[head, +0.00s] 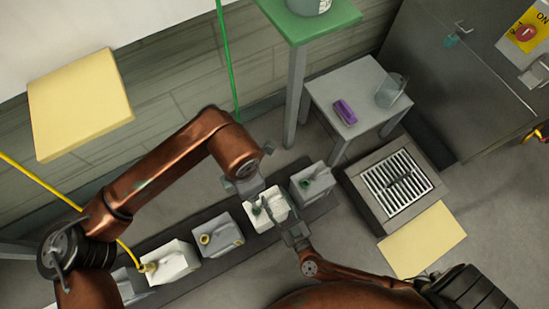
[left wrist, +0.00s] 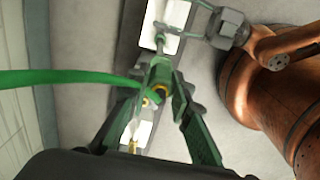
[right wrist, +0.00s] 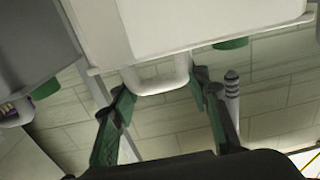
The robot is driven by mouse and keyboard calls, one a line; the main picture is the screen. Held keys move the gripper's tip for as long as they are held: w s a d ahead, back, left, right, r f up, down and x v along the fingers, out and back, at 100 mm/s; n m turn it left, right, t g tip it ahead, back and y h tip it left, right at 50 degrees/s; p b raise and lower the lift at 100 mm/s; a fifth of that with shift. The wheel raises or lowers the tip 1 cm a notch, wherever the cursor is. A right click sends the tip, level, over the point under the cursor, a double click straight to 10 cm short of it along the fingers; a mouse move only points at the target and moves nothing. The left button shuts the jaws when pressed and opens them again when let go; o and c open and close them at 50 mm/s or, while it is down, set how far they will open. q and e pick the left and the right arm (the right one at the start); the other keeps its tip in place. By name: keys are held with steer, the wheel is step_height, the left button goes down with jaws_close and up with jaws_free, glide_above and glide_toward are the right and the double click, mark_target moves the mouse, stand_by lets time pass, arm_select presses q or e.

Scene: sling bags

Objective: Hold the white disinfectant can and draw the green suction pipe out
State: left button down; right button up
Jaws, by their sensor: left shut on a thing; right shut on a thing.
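The white disinfectant can (head: 268,214) stands in a row of cans on a dark strip on the floor. My right gripper (head: 292,228) is at its near side. In the right wrist view it is shut on the can's white handle (right wrist: 160,78). The green suction pipe (head: 225,60) hangs down along the wall and passes behind my left arm. In the left wrist view the green pipe (left wrist: 70,77) runs to my left gripper (left wrist: 160,72), which is shut on its fitting above the cans. I cannot tell whether the pipe's lower end is inside the can.
A grey can (head: 314,182) with a green cap stands to the right. A grey can (head: 215,236) and a white can (head: 172,264) with a yellow pipe (head: 38,182) stand to the left. A floor grate (head: 397,187) and grey table (head: 352,77) are at the right.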

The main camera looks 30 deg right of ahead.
arm_select(q)
steer(key=shift+r, duration=0.1)
stand_by(0.3)
steer(key=shift+r, duration=2)
arm_select(e)
steer(key=o, duration=1.5)
steer(key=shift+c, duration=0.2)
steer(key=s, duration=1.2)
